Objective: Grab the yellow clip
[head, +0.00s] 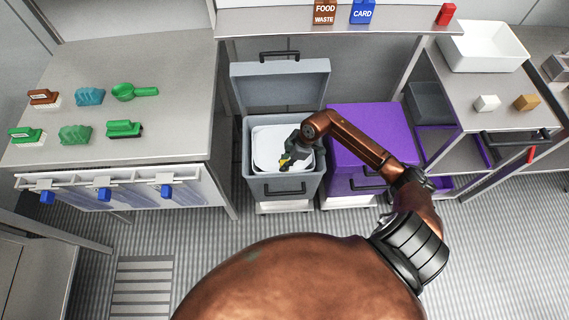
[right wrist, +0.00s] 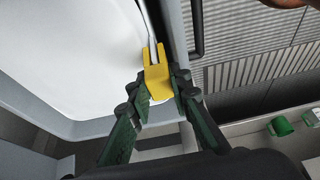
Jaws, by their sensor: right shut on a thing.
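The yellow clip (right wrist: 157,80) sits between the fingers of my right gripper (right wrist: 160,92) in the right wrist view, and the fingers are shut on it. The clip is at the rim of the open grey bin (right wrist: 95,131), with a thin metal rod running up from it. In the head view the clip is a small yellow spot (head: 285,161) at my right gripper (head: 287,160), over the white inside of the grey bin (head: 284,188). My left gripper is not in view.
The grey bin's lid (head: 281,83) stands open behind it. A closed purple bin (head: 370,150) is directly right of it, under my right arm. A counter (head: 180,70) with brushes and a green scoop (head: 130,92) is at left. A shelf with a white tub (head: 487,48) is at right.

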